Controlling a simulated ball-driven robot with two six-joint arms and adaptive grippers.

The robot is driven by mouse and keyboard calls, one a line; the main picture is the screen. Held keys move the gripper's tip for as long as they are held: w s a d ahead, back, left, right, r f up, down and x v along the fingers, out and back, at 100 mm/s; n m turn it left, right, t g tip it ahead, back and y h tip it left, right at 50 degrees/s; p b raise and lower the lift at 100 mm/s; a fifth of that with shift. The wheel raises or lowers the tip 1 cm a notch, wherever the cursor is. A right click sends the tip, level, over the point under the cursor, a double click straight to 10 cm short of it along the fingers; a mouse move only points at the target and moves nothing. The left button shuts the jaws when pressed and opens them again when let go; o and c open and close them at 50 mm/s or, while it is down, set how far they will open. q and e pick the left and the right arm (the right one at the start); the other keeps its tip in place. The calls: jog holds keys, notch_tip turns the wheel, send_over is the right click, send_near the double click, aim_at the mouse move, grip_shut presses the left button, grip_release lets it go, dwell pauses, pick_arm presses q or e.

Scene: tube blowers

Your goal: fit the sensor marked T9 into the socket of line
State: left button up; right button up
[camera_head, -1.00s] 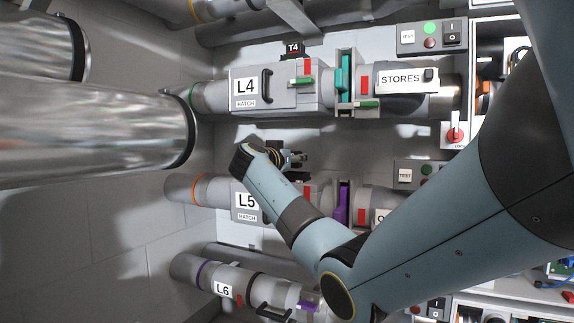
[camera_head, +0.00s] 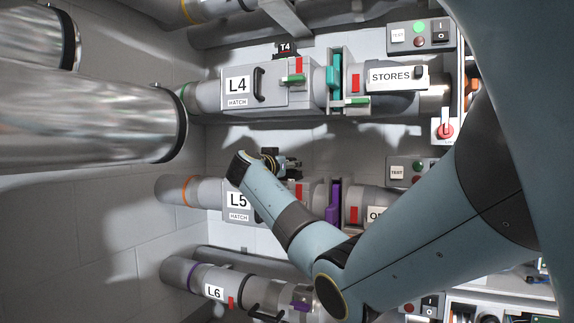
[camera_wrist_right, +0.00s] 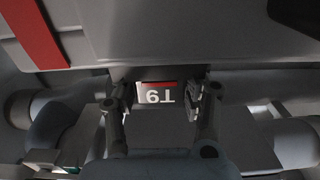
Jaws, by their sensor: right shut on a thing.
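The sensor marked T9 (camera_wrist_right: 158,93) shows in the right wrist view as a small dark block with a red band and a white label, upside down there. My right gripper (camera_wrist_right: 160,100) is shut on it, one finger on each side. In the head view my right gripper (camera_head: 284,162) is just above the L5 line (camera_head: 238,216), close to its hatch body. The sensor cannot be made out clearly there, and the L5 socket is hidden by my arm. The sensor T4 (camera_head: 285,49) stands on top of the L4 line (camera_head: 268,88). My left gripper is not in view.
The L6 line (camera_head: 215,283) runs below L5. Purple (camera_head: 334,205) and teal (camera_head: 336,78) slide plates stand up from L5 and L4. A STORES sign (camera_head: 392,76) and switch boxes (camera_head: 420,37) are at right. Large shiny cylinders (camera_head: 90,110) fill the left.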

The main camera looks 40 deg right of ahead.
jog(key=shift+f, duration=0.3)
jog(key=o, duration=1.3)
jog(key=shift+s+d+f, duration=0.1)
jog(key=shift+s, duration=0.05)
jog(key=shift+o, duration=0.2)
jog(key=shift+f, duration=0.1)
jog(key=shift+a+f, duration=0.1)
jog(key=shift+a, duration=0.45)
jog(key=r+v, duration=0.1)
jog(key=v, duration=1)
jog(key=shift+s+d, duration=0.15)
jog(key=shift+s, duration=0.05)
